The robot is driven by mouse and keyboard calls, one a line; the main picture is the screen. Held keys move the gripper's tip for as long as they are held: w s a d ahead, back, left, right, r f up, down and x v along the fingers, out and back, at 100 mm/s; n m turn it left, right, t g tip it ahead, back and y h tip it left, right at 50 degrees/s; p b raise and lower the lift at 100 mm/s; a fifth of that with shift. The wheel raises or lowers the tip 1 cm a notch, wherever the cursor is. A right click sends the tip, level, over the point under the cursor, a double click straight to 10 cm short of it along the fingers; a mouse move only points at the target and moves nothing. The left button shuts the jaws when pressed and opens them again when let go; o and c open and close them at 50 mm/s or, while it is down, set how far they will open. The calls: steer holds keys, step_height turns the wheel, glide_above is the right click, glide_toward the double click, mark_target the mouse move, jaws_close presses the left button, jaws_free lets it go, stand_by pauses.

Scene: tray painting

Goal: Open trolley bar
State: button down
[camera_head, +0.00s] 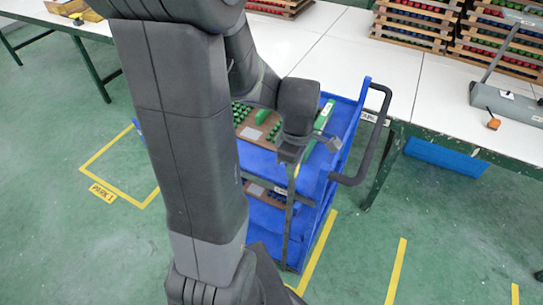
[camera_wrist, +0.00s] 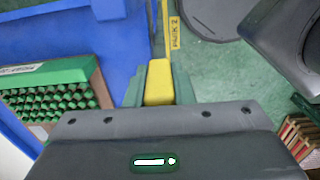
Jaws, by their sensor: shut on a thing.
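The blue trolley (camera_head: 325,185) stands beside the white table, with its black push handle (camera_head: 375,150) on the right. A thin dark upright bar (camera_head: 290,225) runs down the trolley's near side, with a yellow piece at its top. My gripper (camera_head: 291,158) is at the top of this bar. In the wrist view, my gripper (camera_wrist: 157,88) has its greenish fingers shut on the yellow piece of the trolley bar (camera_wrist: 158,85), one finger on each side. The lower bar is hidden in the wrist view. My arm covers the trolley's left part in the head view.
A tray of green pieces (camera_wrist: 45,100) lies on the trolley's upper shelf, and another tray (camera_head: 262,190) lies lower. The white table (camera_head: 340,62) holds crates (camera_head: 415,22) behind. Yellow floor lines (camera_head: 395,270) mark the green floor, which is clear at front right.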

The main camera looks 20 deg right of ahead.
steer(key=shift+s+d, duration=1.1)
steer(key=shift+s, duration=0.3)
steer(key=c, duration=1.5)
jaws_free()
steer(key=shift+o, duration=1.3)
steer(key=shift+s+d, duration=0.15)
step_height(320, 180, up, 14)
steer(key=shift+f, duration=0.1)
